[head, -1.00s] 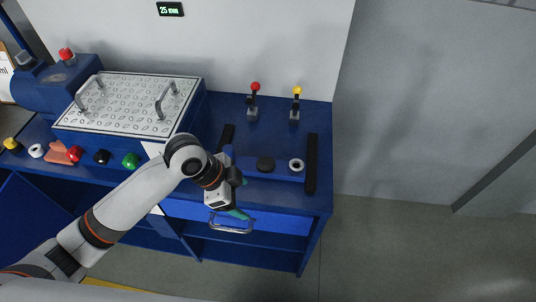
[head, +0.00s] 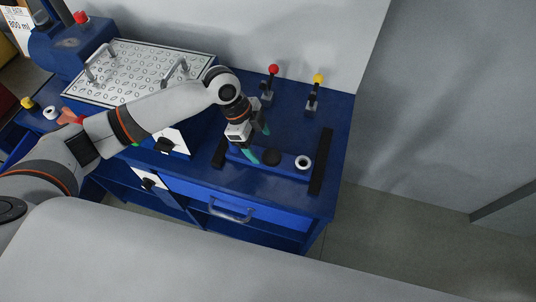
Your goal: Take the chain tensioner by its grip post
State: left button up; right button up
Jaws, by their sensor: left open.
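A low blue bar (head: 287,164), which looks like the chain tensioner, lies on the blue bench top between two black rails. It carries a black round knob (head: 271,158) near its middle and a white ring with a dark centre (head: 303,162) at its right end. My left gripper (head: 258,143) is over the bar's left end, its teal fingers apart and pointing down. The gripper covers that end, so a grip post there is hidden. I cannot tell whether the fingers touch anything. My right gripper is out of view.
Behind the bar stand a red-knobbed lever (head: 273,70) and a yellow-knobbed lever (head: 318,79). A perforated plate (head: 140,72) with two handles is at left. A drawer handle (head: 230,212) sticks out in front. The right black rail (head: 321,162) stands near the bench's right edge.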

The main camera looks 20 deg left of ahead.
aim_at(266, 154)
pick_arm(q)
jog(key=x, duration=0.1)
jog(key=p+x, duration=0.1)
jog(key=x, duration=0.2)
jog(key=shift+s+d+f, duration=0.2)
jog(key=shift+s, duration=0.05)
jog(key=shift+f, duration=0.35)
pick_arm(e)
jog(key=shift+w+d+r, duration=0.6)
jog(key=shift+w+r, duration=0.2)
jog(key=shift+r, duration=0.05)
pick_arm(q)
jog(key=shift+c, duration=0.4)
jog(key=c, duration=1.2)
jog(key=shift+w+r, duration=0.1)
jog(key=shift+c, duration=0.6)
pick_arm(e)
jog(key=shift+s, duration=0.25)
